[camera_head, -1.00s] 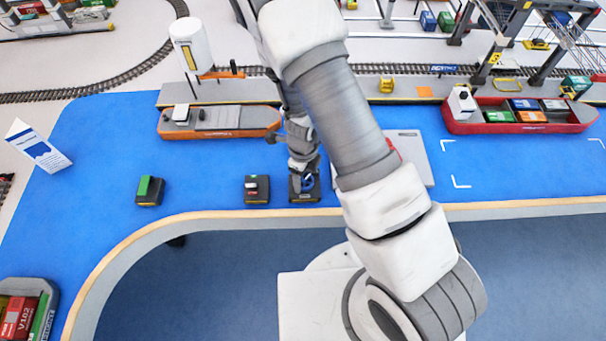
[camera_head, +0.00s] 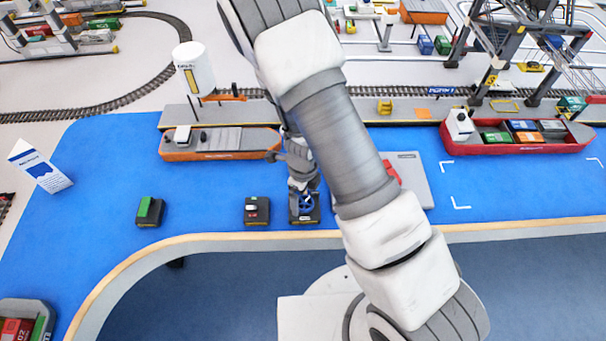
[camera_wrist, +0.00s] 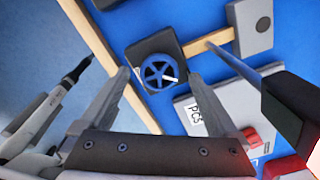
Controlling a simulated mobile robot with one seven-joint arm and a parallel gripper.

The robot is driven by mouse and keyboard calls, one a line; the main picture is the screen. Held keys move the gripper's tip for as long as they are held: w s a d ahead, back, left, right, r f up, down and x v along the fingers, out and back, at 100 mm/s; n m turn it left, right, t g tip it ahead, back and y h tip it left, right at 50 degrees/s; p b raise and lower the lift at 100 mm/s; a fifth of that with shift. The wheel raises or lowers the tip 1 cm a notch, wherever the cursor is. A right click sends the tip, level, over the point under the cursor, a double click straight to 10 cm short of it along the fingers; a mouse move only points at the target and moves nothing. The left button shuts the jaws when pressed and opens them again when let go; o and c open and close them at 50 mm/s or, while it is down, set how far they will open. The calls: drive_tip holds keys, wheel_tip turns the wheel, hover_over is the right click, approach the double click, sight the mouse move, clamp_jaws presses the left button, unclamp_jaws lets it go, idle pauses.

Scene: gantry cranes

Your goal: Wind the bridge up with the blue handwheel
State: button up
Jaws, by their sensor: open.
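The blue handwheel (camera_wrist: 160,74) is a spoked ring with a pale handle, set on a small dark base (camera_wrist: 144,50). In the head view the handwheel (camera_head: 305,205) stands near the front edge of the blue table, right below my gripper (camera_head: 302,185). In the wrist view my gripper (camera_wrist: 158,88) is open, with one finger to each side of the handwheel. Nothing is between the fingers that they visibly touch. The bridge cannot be told for certain; a gantry crane (camera_head: 500,60) stands at the back right.
A dark box with a lever (camera_head: 257,211) and one with a green top (camera_head: 150,211) stand to the left. A grey panel with a red part (camera_head: 412,180) lies to the right. An orange ship (camera_head: 220,146) and a red ship (camera_head: 515,140) lie behind.

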sight(303, 201)
wheel_tip(303, 201, up, 16)
drive_tip(key=p, duration=0.4)
drive_tip(key=shift+c, duration=0.2)
idle(2.5)
